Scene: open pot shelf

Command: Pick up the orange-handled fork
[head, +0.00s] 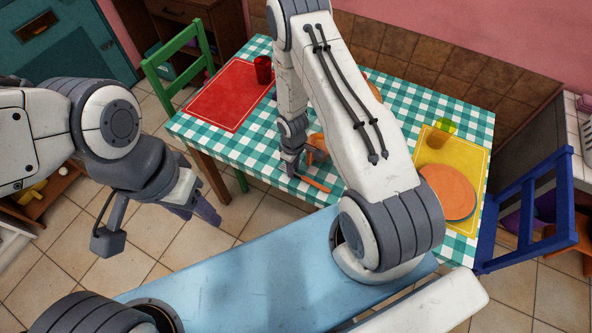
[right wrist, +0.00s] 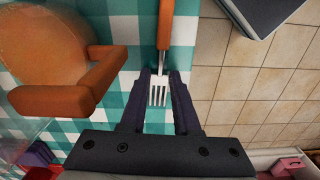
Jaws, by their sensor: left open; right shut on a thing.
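The fork has an orange handle (right wrist: 165,22) and pale metal tines (right wrist: 158,92). In the right wrist view my right gripper (right wrist: 165,82) is shut on it near the neck, with the tines pointing back toward the palm. In the head view the fork's orange handle (head: 313,184) shows by the table's front edge, beside my right gripper (head: 292,172). I cannot tell whether the fork touches the cloth. My left gripper (head: 196,208) is open and empty, off the table at the left.
An orange mug-like item with a handle (right wrist: 65,95) is beside the fork. The checked table (head: 400,90) bears a red mat (head: 220,98), a red cup (head: 263,70), a yellow mat (head: 430,150), a green cup (head: 444,127) and an orange plate (head: 447,190). Chairs stand at both ends.

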